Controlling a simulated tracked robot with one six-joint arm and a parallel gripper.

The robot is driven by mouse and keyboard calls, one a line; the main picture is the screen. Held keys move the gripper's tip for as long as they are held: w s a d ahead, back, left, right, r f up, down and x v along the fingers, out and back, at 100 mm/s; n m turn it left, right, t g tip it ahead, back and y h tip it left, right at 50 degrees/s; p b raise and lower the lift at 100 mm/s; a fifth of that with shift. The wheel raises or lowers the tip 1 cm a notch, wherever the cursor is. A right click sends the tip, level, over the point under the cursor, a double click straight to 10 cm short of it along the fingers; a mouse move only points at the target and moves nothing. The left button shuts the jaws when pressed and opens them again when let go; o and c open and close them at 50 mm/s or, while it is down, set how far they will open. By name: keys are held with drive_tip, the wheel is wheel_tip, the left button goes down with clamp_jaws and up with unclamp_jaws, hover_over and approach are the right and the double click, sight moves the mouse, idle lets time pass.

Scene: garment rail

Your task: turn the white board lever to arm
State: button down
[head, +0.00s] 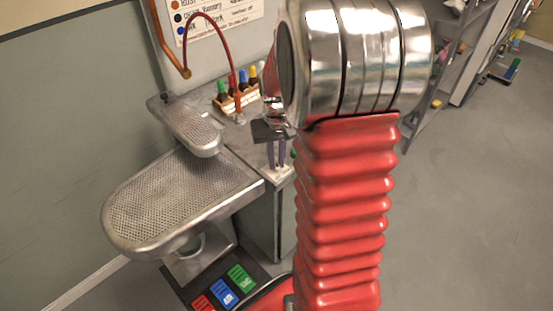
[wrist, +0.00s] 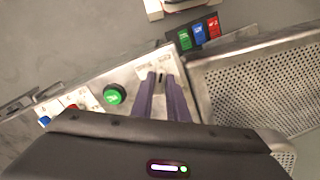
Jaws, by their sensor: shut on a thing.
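My gripper (wrist: 161,82) has its two purple fingers close together over a pale plate (wrist: 143,73) with small markings. The fingers are shut on the white board lever, of which only a small dark bit between the tips shows in the wrist view. Its setting cannot be read. In the head view my gripper (head: 276,160) points down at the plate on the corner of the metal cabinet, right of the perforated board. The lever is hidden there by the fingers.
A green button (wrist: 114,94) sits left of the fingers. The large perforated board (head: 180,198) and a smaller one (head: 192,126) stand left of my gripper. A box of bottles (head: 237,104) and red hose (head: 210,18) are behind. Coloured pedals (head: 226,292) lie below.

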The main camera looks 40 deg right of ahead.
sight(277, 162)
drive_tip(key=shift+d, duration=0.15)
drive_tip(key=c, duration=1.7)
unclamp_jaws()
wheel_tip(277, 162, up, 14)
drive_tip(key=shift+f, duration=0.1)
drive_tip(key=s+a+r+n+t, duration=0.1)
drive_tip(key=s+a+t, duration=0.1)
drive_tip(key=s+a, duration=0.2)
drive_tip(key=s+a+r+n+t, duration=0.1)
drive_tip(key=s+a, duration=0.4)
drive_tip(key=a, duration=0.5)
drive_tip(key=s+a+r+n+t, duration=0.1)
drive_tip(key=s+a+n+t, duration=0.1)
drive_tip(key=s+a, duration=0.2)
drive_tip(key=shift+s+a+r+n+t, duration=0.1)
drive_tip(key=shift+s+a+n+t, duration=0.1)
drive_tip(key=shift+a, duration=0.6)
drive_tip(key=shift+s+a+n+t, duration=0.1)
drive_tip(key=shift+s+a, duration=0.05)
drive_tip(key=shift+a, duration=0.65)
